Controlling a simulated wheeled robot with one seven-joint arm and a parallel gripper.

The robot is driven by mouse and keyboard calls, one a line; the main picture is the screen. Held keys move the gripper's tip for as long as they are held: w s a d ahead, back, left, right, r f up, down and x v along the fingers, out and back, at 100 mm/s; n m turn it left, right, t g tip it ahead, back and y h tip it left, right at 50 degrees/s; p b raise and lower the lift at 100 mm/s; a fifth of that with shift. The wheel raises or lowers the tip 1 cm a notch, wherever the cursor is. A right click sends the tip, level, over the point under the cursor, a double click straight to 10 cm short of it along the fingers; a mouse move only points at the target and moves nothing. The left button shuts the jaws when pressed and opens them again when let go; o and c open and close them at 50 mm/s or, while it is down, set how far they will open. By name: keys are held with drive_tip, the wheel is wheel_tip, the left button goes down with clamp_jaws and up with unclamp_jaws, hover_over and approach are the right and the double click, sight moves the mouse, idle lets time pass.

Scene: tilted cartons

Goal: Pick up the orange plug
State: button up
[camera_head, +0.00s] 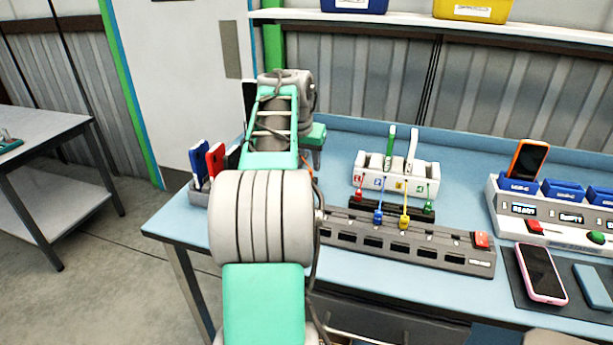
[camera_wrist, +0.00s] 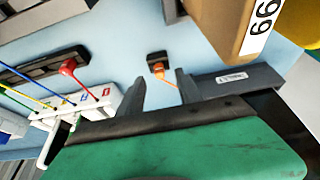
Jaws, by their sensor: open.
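The orange plug (camera_wrist: 158,68) shows in the wrist view at a small dark block (camera_wrist: 156,56) on the blue table, with an orange cable running from it back between my fingers. My gripper (camera_wrist: 160,77) is open, its two dark fingers spread to either side of the plug and cable. The plug appears just beyond or level with the fingertips; I cannot tell the exact depth. In the head view my arm hides the plug.
A grey slotted strip (camera_head: 405,246) and a white box (camera_head: 397,178) with red, blue, yellow and green plugs stand right of my arm. A brown carton (camera_wrist: 222,20) is close by in the wrist view. Phones and a console (camera_head: 560,225) are at right.

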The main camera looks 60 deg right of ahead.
drive_tip(key=x, duration=0.5)
drive_tip(key=shift+d, duration=0.15)
drive_tip(key=shift+r, duration=0.1)
clamp_jaws()
